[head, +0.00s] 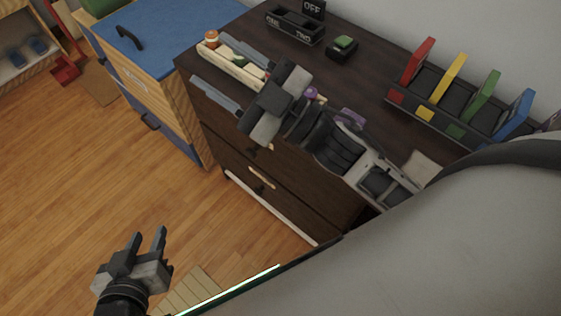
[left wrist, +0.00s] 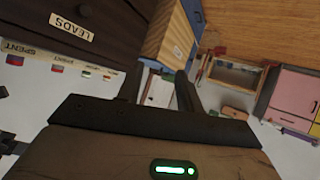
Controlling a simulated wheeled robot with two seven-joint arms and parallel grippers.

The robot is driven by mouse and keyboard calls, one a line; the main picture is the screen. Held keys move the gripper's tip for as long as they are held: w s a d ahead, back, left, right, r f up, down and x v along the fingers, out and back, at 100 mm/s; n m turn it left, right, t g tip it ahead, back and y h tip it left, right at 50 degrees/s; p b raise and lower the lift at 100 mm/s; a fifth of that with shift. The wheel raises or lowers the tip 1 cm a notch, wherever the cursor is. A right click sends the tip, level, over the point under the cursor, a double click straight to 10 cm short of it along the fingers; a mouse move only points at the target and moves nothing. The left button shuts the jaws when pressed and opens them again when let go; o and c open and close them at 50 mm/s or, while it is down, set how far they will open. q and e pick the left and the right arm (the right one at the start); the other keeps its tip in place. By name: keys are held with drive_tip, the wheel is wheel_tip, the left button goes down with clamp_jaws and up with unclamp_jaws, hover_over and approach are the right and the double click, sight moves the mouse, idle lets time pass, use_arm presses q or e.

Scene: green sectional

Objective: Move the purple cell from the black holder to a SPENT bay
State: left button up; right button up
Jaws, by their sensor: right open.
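A purple round top (head: 311,94), possibly the purple cell, shows beside my right wrist on the dark cabinet top; what it stands in is hidden. A black holder (head: 295,26) with lettered front stands at the back, by an OFF sign. My right gripper (head: 208,60) is open above a cream tray (head: 245,76) with small items, its fingers apart on either side. My left gripper (head: 147,236) is open and empty over the floor, low at the left. In the left wrist view, an upside-down SPENT label (left wrist: 18,49) shows at the left; its bays are not clear.
A rack (head: 440,110) with red, yellow, green and blue upright plates stands at the right of the dark cabinet. A small black block with a green top (head: 342,47) sits behind my right arm. A blue-topped cabinet (head: 175,35) is at the left. Open floor lies in front.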

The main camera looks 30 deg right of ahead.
use_arm(q)
drive_tip(key=shift+s+f, duration=0.1)
use_arm(e)
drive_tip(key=s+d+f+m+g+h, duration=0.1)
drive_tip(key=s+f+m+g+h, duration=0.1)
drive_tip(key=f, duration=0.6)
drive_tip(key=s+d+f+m+g+h, duration=0.1)
drive_tip(key=s+f+m+g+h, duration=0.1)
drive_tip(key=f+m, duration=0.4)
drive_tip(key=s+d+f+m+g+h, duration=0.2)
drive_tip(key=f+h, duration=0.4)
drive_tip(key=f, duration=0.3)
drive_tip(key=shift+s+f+m+g, duration=0.4)
drive_tip(key=shift+s+m+g, duration=0.2)
drive_tip(key=shift+s+m, duration=0.4)
use_arm(q)
drive_tip(key=shift+a+r+p, duration=0.2)
drive_tip(key=shift+r+p, duration=0.25)
drive_tip(key=shift+p, duration=0.7)
use_arm(e)
drive_tip(key=shift+s+d+r+n, duration=0.1)
drive_tip(key=shift+d+r+n, duration=0.2)
drive_tip(key=shift+r, duration=0.1)
